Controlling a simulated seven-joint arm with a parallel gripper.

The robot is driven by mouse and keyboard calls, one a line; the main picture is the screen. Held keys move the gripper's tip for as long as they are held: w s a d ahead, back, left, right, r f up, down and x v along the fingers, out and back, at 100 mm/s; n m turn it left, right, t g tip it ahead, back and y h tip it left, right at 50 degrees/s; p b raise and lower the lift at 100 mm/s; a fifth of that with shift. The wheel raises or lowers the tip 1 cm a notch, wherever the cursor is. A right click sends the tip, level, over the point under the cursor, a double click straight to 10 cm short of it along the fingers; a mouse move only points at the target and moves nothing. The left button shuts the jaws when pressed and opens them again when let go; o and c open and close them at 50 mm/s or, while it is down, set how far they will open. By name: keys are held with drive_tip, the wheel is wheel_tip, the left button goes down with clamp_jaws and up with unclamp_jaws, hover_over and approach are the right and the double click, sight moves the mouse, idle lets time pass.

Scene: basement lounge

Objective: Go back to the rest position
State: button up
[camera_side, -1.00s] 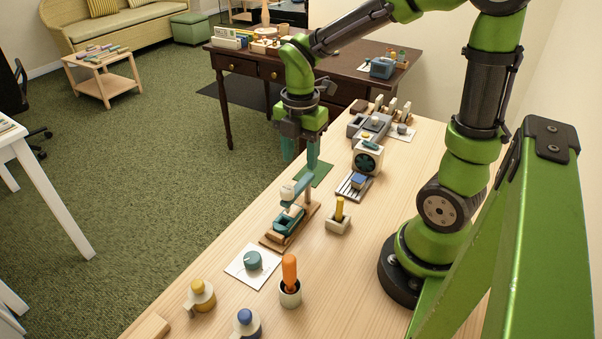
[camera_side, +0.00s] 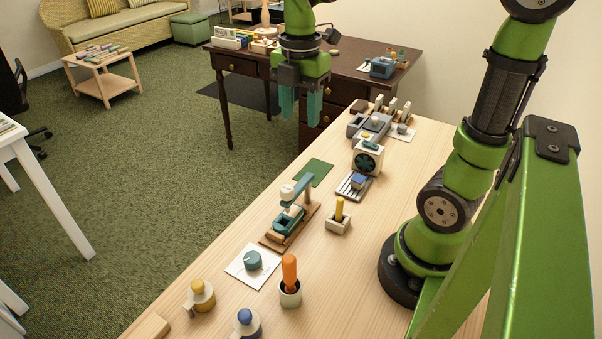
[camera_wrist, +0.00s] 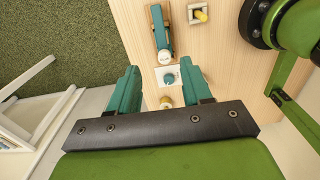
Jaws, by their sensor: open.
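My gripper touches nothing that I can see.
On the table stand a teal press on a wooden base (camera_side: 283,225), a teal knob on a white plate (camera_side: 253,261), an orange-handled tool in a cup (camera_side: 289,280), a yellow peg in a block (camera_side: 339,215) and a white-and-teal device (camera_side: 367,158). A dark desk (camera_side: 345,60) stands behind.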

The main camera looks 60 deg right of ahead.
drive_tip(key=s+a+m+t+y, duration=0.1)
drive_tip(key=s+a+m+t, duration=0.2)
drive_tip(key=m, duration=0.8)
drive_tip(key=s+a+m+t+y, duration=0.1)
drive_tip(key=s+a+m+t, duration=0.2)
drive_tip(key=m, duration=0.7)
drive_tip(key=shift+m+t, duration=0.4)
drive_tip(key=shift+t, duration=0.2)
drive_tip(key=shift+c, duration=0.3)
